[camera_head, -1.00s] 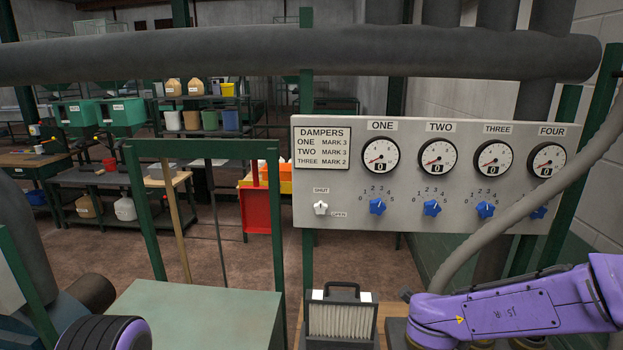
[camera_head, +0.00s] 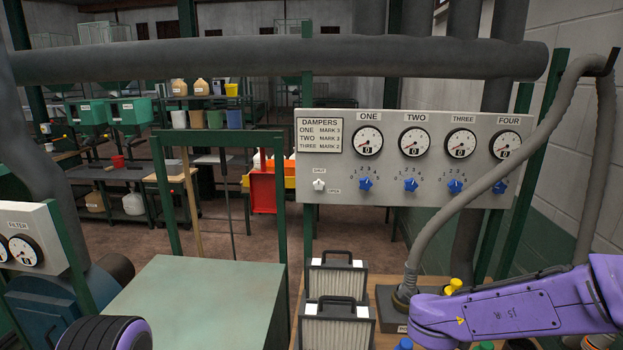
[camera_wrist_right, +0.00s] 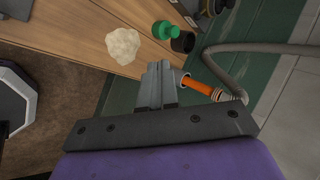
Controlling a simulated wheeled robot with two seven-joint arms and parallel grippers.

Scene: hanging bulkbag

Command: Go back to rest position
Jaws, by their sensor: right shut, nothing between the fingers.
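My right arm reaches in from the right in the head view, and its gripper is out of that picture. In the right wrist view my right gripper (camera_wrist_right: 158,82) is shut and empty, its fingers together above the edge of a wooden bench (camera_wrist_right: 60,42). My left gripper is out of view; only a rounded dark and purple part of mine shows at the bottom left of the head view.
Two filter cartridges (camera_head: 335,322) stand on the bench ahead. A grey hose (camera_head: 440,215) loops down at the right. In the wrist view, a green-capped jar (camera_wrist_right: 164,30), a pale lump (camera_wrist_right: 123,46) and an orange-handled piece (camera_wrist_right: 197,86) lie near the fingers.

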